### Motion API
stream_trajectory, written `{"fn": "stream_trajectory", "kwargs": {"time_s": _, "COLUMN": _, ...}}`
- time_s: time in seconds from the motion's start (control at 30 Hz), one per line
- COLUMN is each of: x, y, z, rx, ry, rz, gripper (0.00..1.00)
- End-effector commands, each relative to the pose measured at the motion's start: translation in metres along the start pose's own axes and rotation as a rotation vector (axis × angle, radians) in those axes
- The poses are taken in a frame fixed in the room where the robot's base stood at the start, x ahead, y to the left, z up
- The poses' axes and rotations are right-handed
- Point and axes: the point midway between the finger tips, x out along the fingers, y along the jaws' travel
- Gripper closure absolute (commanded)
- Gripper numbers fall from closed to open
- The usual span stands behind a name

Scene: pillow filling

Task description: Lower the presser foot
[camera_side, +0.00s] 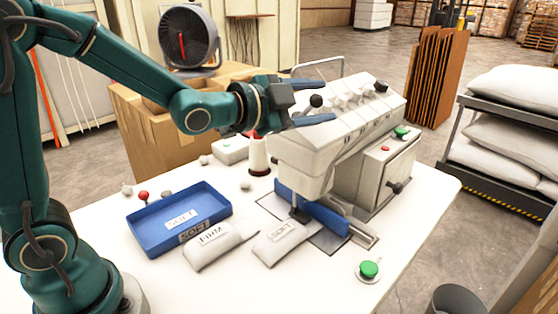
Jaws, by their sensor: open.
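The white sewing machine (318,140) stands on the right half of the white table. Its presser foot (298,214) shows as a small dark part low at the front of the head, over the plate; I cannot tell whether it is raised or down. A black ball knob (317,101) sits on top of the head's left end. My gripper (327,101) is open, with its blue fingers pointing right on either side of the knob in the picture. I cannot tell whether the fingers touch it. A pillow marked SOFT (284,241) lies with one end by the foot.
A blue tray (180,222) marked SOFT and a pillow marked FIRM (220,242) lie left of the machine. A thread cone (259,157) stands close below my gripper. A green button (369,269) sits near the table's front right.

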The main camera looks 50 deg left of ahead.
Motion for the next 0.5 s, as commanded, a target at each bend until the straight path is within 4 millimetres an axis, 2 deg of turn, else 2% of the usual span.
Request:
{"fn": "stream_trajectory", "kwargs": {"time_s": 0.2, "x": -0.018, "y": -0.001, "z": 0.000, "rx": 0.002, "ry": 0.001, "rz": -0.001, "gripper": 0.40}}
{"fn": "stream_trajectory", "kwargs": {"time_s": 0.5, "x": -0.021, "y": 0.000, "z": 0.000, "rx": 0.001, "ry": 0.000, "rz": 0.000, "gripper": 0.40}}
